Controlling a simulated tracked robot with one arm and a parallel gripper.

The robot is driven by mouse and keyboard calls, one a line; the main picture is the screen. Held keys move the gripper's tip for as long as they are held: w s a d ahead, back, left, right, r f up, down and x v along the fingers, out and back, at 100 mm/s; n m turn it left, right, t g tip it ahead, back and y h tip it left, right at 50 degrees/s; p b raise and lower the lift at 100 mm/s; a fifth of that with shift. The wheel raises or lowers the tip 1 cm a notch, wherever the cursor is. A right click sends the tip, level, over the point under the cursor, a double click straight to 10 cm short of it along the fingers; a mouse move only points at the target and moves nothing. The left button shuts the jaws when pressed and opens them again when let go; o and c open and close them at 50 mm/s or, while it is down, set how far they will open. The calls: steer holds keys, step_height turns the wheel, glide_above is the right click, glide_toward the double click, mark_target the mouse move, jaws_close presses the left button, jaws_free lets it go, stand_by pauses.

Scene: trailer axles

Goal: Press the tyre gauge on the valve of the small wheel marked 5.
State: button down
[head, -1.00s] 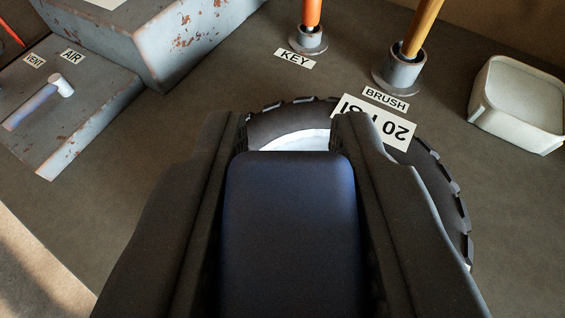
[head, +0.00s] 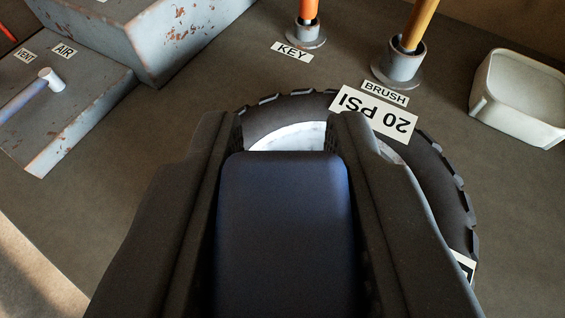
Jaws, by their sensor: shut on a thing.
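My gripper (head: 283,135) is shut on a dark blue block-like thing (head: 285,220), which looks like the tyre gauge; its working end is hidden. A wheel (head: 440,170) with a black knobbly tyre and a pale rim (head: 290,138) lies flat beneath and beyond my gripper. A white label reading 20 PSI (head: 374,112), upside down, sits at its far edge. Another white label (head: 463,267) is partly visible at its right edge, its mark cut off by my gripper. The valve and any number 5 are hidden. I cannot tell whether the gauge touches the wheel.
Behind the wheel stand an orange-handled tool in a KEY holder (head: 305,34) and a yellow-handled one in a BRUSH holder (head: 399,64). A white tub (head: 517,105) is at right. A rusty grey block (head: 150,35) and an AIR/VENT lever panel (head: 75,105) are at left.

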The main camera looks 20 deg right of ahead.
steer(key=shift+f+b, duration=0.35)
steer(key=shift+f, duration=0.2)
steer(key=shift+r, duration=0.2)
stand_by(0.8)
steer(key=shift+r+p, duration=1.65)
steer(key=shift+r, duration=1.25)
